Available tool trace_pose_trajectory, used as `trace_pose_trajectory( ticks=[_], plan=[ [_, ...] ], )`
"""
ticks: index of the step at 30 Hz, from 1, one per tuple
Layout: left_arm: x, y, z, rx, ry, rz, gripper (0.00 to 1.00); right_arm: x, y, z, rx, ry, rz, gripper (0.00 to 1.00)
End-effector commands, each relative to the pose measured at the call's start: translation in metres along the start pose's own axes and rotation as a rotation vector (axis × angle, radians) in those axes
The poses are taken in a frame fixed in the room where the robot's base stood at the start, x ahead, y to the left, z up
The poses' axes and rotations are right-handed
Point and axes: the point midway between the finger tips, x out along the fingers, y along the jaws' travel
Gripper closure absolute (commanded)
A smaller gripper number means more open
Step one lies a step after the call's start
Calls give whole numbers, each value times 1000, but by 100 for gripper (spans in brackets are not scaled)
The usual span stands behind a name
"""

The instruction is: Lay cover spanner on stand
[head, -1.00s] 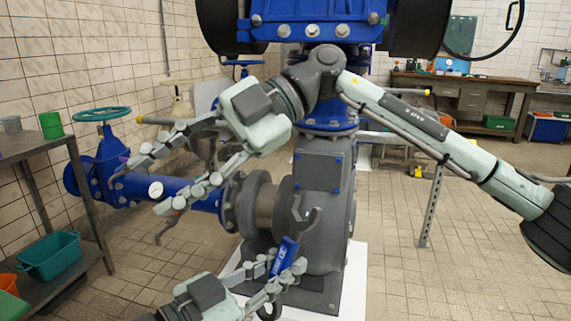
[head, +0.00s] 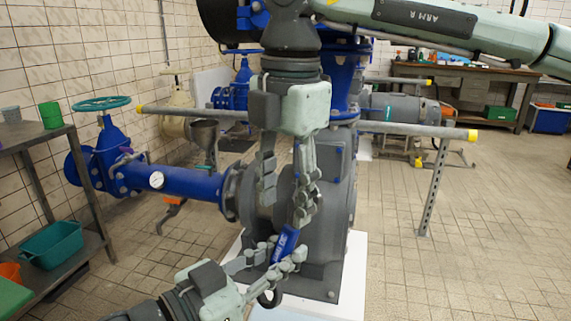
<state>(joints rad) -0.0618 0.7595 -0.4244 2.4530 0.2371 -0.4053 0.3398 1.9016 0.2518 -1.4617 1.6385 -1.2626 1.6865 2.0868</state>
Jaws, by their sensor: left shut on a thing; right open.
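The cover spanner (head: 286,243) has a blue handle with pale lettering and a dark ring at its lower end. My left gripper (head: 286,251) is shut on the handle and holds it tilted in front of the grey pump housing. My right gripper (head: 284,212) points down just above the left one, open, with its fingers spread around the spanner's upper end. The spanner's dark forked head is mostly hidden by the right gripper's fingers; I cannot tell whether they touch it. A grey metal stand with shelves (head: 82,185) is at the left; I cannot tell if it is the task's stand.
A blue pipe (head: 185,183) with a gauge and a green handwheel (head: 101,104) lies between the stand and the pump. A grey rail with yellow ends (head: 400,129) crosses behind my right arm. The stand carries green containers.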

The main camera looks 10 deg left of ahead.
Motion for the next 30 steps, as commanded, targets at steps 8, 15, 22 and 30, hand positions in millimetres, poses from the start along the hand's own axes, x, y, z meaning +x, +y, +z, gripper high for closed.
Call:
trace_pose_trajectory(
  ticks=[8, 15, 22, 30],
  plan=[
    [0, 0, -1, 1, 3, 0, 100, 45, 0, 0, -1, 2, -1, 55],
    [0, 0, -1, 1, 3, 0, 100, 58, 0, 0, -1, 2, 0, 55],
    [0, 0, -1, 1, 3, 0, 100, 58, 0, 0, -1, 2, 0, 55],
    [0, 0, -1, 1, 3, 1, 100, 58, 0, 0, -1, 2, 1, 87]
  ],
)
